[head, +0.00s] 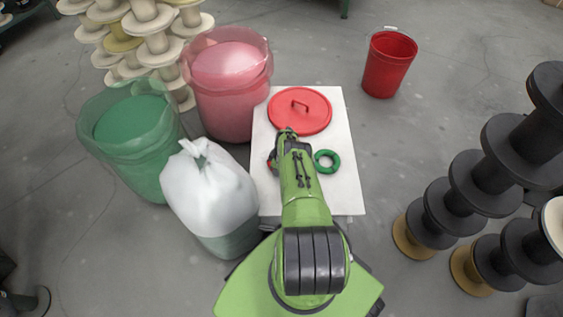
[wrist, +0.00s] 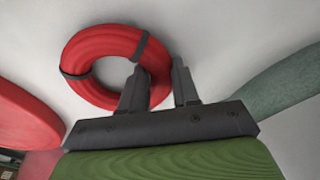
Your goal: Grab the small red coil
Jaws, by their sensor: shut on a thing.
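The small red coil (wrist: 88,52) is a thick ring with black bands, and it fills the upper left of the wrist view. My gripper (wrist: 160,72) is shut on the right side of its ring, one finger inside the hole and the other outside. In the head view only a bit of the red coil (head: 270,164) shows at the left of my arm, over the white tabletop (head: 345,190). My arm hides the rest. I cannot tell whether the coil touches the table.
A green coil (head: 327,161) lies right of my arm, and a red lid (head: 301,111) lies at the table's far end. A white bag (head: 210,190), a green bin (head: 130,130) and a pink bin (head: 228,85) stand left. A red bucket (head: 389,65) and black spools (head: 480,180) stand right.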

